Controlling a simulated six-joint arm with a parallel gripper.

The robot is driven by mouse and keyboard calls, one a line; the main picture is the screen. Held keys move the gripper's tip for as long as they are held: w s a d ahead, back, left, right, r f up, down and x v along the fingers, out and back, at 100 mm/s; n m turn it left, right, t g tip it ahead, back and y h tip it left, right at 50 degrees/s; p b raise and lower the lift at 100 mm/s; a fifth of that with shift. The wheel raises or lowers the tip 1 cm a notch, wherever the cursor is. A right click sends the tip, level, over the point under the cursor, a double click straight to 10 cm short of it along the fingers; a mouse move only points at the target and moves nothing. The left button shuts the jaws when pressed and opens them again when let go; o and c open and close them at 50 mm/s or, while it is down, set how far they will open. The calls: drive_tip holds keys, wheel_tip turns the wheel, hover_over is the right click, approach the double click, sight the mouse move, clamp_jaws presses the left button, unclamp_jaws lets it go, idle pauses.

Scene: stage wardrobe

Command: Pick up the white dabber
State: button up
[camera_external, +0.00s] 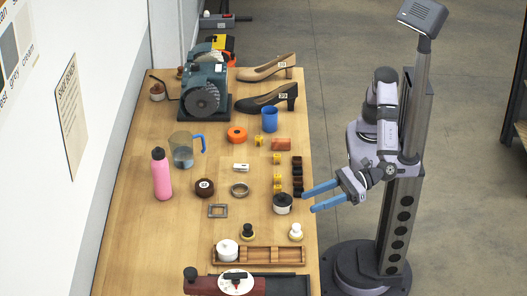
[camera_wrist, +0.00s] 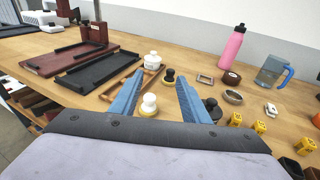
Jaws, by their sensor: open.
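The white dabber (camera_external: 296,232) has a white knob on a pale yellowish base and stands upright near the table's right edge. In the wrist view the white dabber (camera_wrist: 149,103) shows between my two blue fingers, nearer the left one. My gripper (camera_external: 307,201) is open and empty at the table's right edge, above and apart from the dabber. In the wrist view my gripper (camera_wrist: 160,75) has its fingers spread. A similar dabber with a black knob (camera_external: 248,230) stands to the left of the white one; it also shows in the wrist view (camera_wrist: 169,75).
A wooden tray (camera_external: 288,255) with a white lidded pot (camera_external: 227,250) lies in front of the dabbers. A black-sided round tin (camera_external: 283,205) stands close to my fingers. Yellow and dark blocks (camera_external: 297,175) line the right edge. A square frame (camera_external: 218,211) lies further left.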

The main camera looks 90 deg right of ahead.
approach(296, 226)
drive_tip(key=shift+w+a+f+n+y, duration=0.15)
drive_tip(key=shift+w+f, duration=0.2)
drive_tip(key=shift+w, duration=0.25)
drive_tip(key=shift+w+a+f+n+y, duration=0.15)
drive_tip(key=shift+w+f, duration=0.15)
drive_tip(key=shift+w, duration=0.3)
drive_tip(key=shift+p+x, duration=0.35)
drive_tip(key=shift+x, duration=0.8)
drive_tip(key=shift+w, duration=0.45)
drive_tip(key=shift+p+x, duration=0.8)
drive_tip(key=shift+x, duration=1.35)
drive_tip(key=shift+s+a, duration=0.1)
drive_tip(key=shift+a, duration=0.05)
drive_tip(key=shift+c, duration=0.7)
clamp_jaws()
